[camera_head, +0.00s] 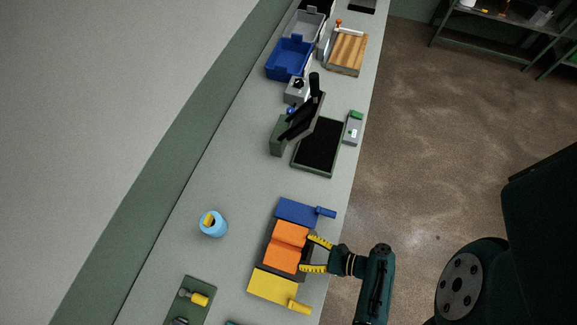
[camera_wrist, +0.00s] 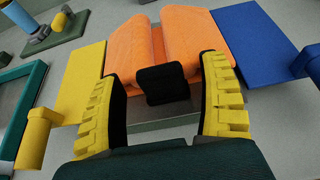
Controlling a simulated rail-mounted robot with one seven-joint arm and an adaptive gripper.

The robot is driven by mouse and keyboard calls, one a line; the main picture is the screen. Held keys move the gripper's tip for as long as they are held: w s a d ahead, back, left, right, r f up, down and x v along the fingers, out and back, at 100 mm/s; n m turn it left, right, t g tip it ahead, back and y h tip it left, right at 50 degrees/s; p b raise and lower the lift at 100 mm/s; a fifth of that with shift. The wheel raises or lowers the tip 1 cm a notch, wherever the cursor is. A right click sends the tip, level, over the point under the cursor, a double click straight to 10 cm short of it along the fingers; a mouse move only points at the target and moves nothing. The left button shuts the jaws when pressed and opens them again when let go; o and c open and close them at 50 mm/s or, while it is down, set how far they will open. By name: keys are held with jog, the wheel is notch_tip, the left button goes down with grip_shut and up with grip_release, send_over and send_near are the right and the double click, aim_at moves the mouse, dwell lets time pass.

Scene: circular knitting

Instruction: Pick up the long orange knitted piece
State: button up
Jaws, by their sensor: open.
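The orange knitted piece (camera_head: 287,238) lies on a dark grey stand (camera_head: 266,266) near the table's right edge in the head view. In the wrist view the orange piece (camera_wrist: 132,58) shows two raised lengths with a groove between them. My gripper (camera_head: 306,252) is open, with its yellow ribbed fingers reaching over the right side of the stand. In the wrist view my gripper (camera_wrist: 163,70) has its fingers apart, one at each side of the orange piece's near end. A black square pad covers part of that end. I cannot tell whether the fingers touch the piece.
A blue plate with a handle (camera_head: 297,211) and a yellow plate with a handle (camera_head: 272,285) flank the stand closely. A light blue cup (camera_head: 213,224) stands to the left, with clear table between. A black-topped green tray (camera_head: 317,146) lies farther up the table.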

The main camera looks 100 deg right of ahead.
jog(key=shift+c, duration=0.2)
jog(key=shift+s, duration=0.1)
jog(key=c, duration=1.3)
